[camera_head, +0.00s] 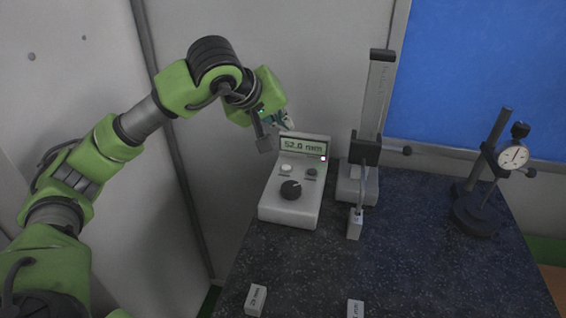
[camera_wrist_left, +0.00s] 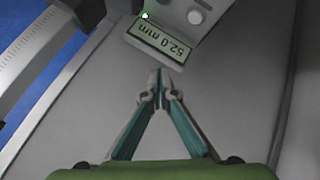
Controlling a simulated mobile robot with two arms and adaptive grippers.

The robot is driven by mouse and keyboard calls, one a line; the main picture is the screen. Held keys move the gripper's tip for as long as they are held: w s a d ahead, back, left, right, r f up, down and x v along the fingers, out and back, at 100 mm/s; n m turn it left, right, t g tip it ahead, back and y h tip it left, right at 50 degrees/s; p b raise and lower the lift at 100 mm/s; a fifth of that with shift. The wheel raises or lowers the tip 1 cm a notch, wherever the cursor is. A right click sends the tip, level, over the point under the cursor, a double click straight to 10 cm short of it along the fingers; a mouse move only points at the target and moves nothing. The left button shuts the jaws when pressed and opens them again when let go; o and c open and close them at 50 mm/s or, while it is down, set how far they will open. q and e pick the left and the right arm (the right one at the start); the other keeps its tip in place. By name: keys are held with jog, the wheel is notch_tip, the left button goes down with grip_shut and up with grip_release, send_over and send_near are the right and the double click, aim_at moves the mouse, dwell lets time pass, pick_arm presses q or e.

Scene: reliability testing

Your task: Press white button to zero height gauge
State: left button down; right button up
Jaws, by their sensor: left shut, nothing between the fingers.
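The grey gauge control box (camera_head: 291,205) stands at the left of the dark speckled table. Its display (camera_head: 304,146) reads 52.0 mm, and a green light glows below it. The white button (camera_head: 286,169) is on the box's face under the display's left side; in the left wrist view the white button (camera_wrist_left: 195,17) is near the top. The height gauge (camera_head: 374,110) stands just right of the box. My left gripper (camera_head: 286,122) is shut and empty, behind and above the display's upper left, apart from the button. In the left wrist view its fingertips (camera_wrist_left: 159,75) meet below the display.
A dark knob (camera_head: 291,190) and a dark green button (camera_head: 311,172) share the box's face. Small blocks (camera_head: 255,299) lie at the table's front. A dial indicator stand (camera_head: 480,200) is at the right. A grey wall is behind; the table's middle right is clear.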

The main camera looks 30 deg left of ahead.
pick_arm(q)
jog(key=shift+f, duration=0.1)
dwell(0.3)
jog(key=b, duration=0.6)
send_over(284, 169)
notch_tip(284, 169, down, 8)
jog(key=shift+r, duration=0.15)
jog(key=shift+f+b, duration=0.3)
jog(key=shift+f, duration=0.15)
dwell(0.6)
jog(key=shift+f+b, duration=0.4)
jog(key=shift+b, duration=0.1)
jog(key=shift+f+b, duration=0.45)
dwell(0.6)
jog(key=shift+r, duration=0.15)
jog(key=shift+r+p, duration=0.5)
jog(key=shift+r, duration=0.2)
